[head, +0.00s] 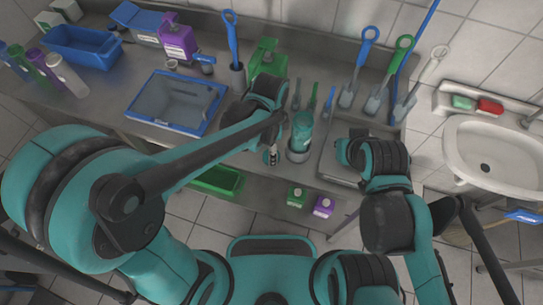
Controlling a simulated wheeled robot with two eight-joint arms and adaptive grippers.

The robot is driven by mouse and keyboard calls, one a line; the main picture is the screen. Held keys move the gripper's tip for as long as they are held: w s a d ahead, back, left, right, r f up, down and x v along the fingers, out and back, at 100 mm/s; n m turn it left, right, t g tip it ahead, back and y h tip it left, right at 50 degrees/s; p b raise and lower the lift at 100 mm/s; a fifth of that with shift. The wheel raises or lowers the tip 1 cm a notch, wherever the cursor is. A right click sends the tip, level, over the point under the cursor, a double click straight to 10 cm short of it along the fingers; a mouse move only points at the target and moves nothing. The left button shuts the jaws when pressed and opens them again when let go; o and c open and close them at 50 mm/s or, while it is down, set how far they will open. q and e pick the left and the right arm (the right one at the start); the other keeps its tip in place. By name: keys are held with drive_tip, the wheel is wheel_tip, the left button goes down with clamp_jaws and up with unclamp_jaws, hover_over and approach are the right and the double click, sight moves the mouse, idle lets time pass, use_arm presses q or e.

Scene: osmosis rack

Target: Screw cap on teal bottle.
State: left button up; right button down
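The teal bottle (302,128) stands upright on the steel counter, with its base in or on a grey round holder (298,153). My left gripper (272,156) is just left of the bottle and points down near the counter's front edge. Its fingers are small and dark, and I cannot tell whether they are open or hold anything. My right gripper (343,152) is to the right of the bottle, over a steel tray. Its fingers are mostly hidden by my own wrist. I cannot make out a separate cap.
A blue-rimmed tub (177,101) lies left on the counter (115,95). A green container (266,63) stands behind the bottle. Several brushes and scrapers lean along the back wall. A white sink (497,150) is at the right. A green bin (217,181) is below the front edge.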

use_arm(q)
drive_tip(key=f, duration=0.1)
drive_tip(key=f+b, duration=0.1)
drive_tip(key=f, duration=0.1)
drive_tip(key=f+b, duration=0.1)
drive_tip(key=f, duration=0.1)
drive_tip(key=shift+w+d, duration=0.25)
drive_tip(key=shift+c, duration=0.2)
drive_tip(key=c, duration=0.7)
